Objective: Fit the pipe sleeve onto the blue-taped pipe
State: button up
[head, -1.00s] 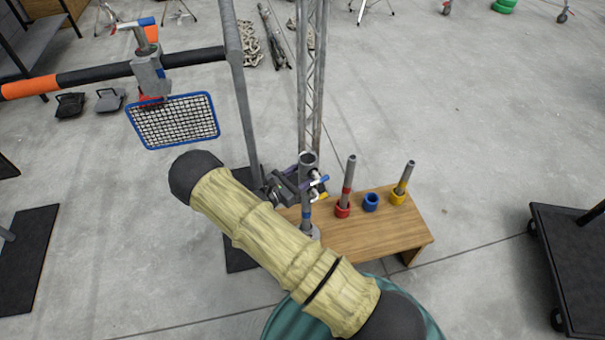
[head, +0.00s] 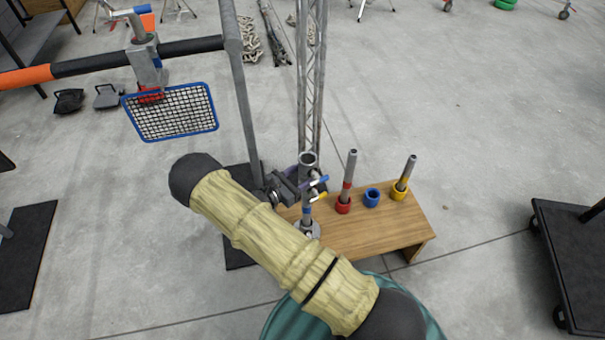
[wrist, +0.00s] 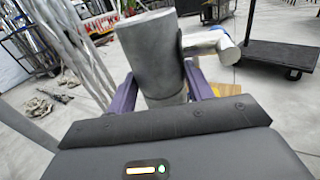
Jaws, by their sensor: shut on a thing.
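My gripper (head: 292,188) is shut on the pipe sleeve, a grey metal tube (head: 308,160) with side fittings and blue and yellow handles. In the wrist view, the sleeve (wrist: 152,55) stands roughly upright between my purple fingertips (wrist: 160,95).
A truss post (head: 312,90) rises behind. A blue-framed mesh (head: 170,112) hangs left. A dark cart (head: 575,260) stands right, with clear floor between.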

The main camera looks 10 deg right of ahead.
jog(key=shift+f, duration=0.35)
dwell(0.7)
jog(key=o, duration=1.5)
jog(key=shift+f, duration=0.1)
jog(key=b+v, duration=0.1)
jog(key=v, duration=1.6)
jog(key=shift+s+a, duration=0.15)
jog(key=shift+s, duration=0.05)
